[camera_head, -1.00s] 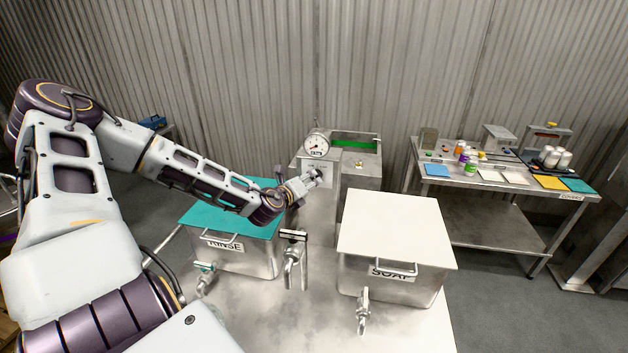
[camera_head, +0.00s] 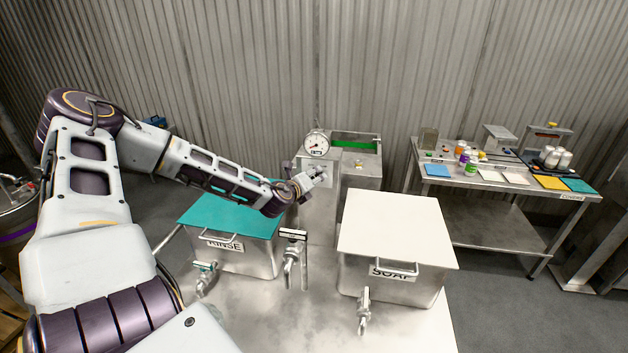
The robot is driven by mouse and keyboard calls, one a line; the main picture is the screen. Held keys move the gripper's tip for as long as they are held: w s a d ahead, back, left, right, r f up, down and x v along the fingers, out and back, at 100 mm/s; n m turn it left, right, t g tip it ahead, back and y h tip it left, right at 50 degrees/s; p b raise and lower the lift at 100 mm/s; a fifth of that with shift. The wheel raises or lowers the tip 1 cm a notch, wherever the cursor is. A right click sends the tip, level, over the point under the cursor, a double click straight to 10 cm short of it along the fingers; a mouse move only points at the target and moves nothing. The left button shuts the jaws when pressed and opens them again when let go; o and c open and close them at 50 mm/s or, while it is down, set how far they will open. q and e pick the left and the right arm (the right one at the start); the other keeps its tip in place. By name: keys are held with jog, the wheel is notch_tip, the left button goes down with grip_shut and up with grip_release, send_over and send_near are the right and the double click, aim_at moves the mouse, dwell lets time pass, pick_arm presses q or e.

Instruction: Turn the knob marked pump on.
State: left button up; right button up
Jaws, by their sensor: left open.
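The pump's metal cabinet (camera_head: 362,173) stands behind the two tanks, with a round white gauge (camera_head: 316,144) on its upper left. A pale plate is on the cabinet front below the gauge, partly behind my gripper. I cannot make out a knob or the marking pump; my gripper may cover it. My left gripper (camera_head: 321,174) is open and empty, in front of the cabinet just below the gauge. I cannot tell whether it touches the cabinet. My right gripper is not in view.
A tank marked RINSE with a teal lid (camera_head: 225,220) is below my left forearm. A tank marked SOAP with a white lid (camera_head: 397,230) stands right of it. A tap (camera_head: 291,262) rises between them. A side table (camera_head: 470,185) holds bottles and coloured cards.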

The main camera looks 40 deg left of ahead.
pick_arm(q)
jog(key=shift+w+a+f, duration=0.15)
jog(key=shift+w+f, duration=0.1)
jog(key=shift+w, duration=0.4)
jog(key=shift+w, duration=0.1)
jog(key=c, duration=1)
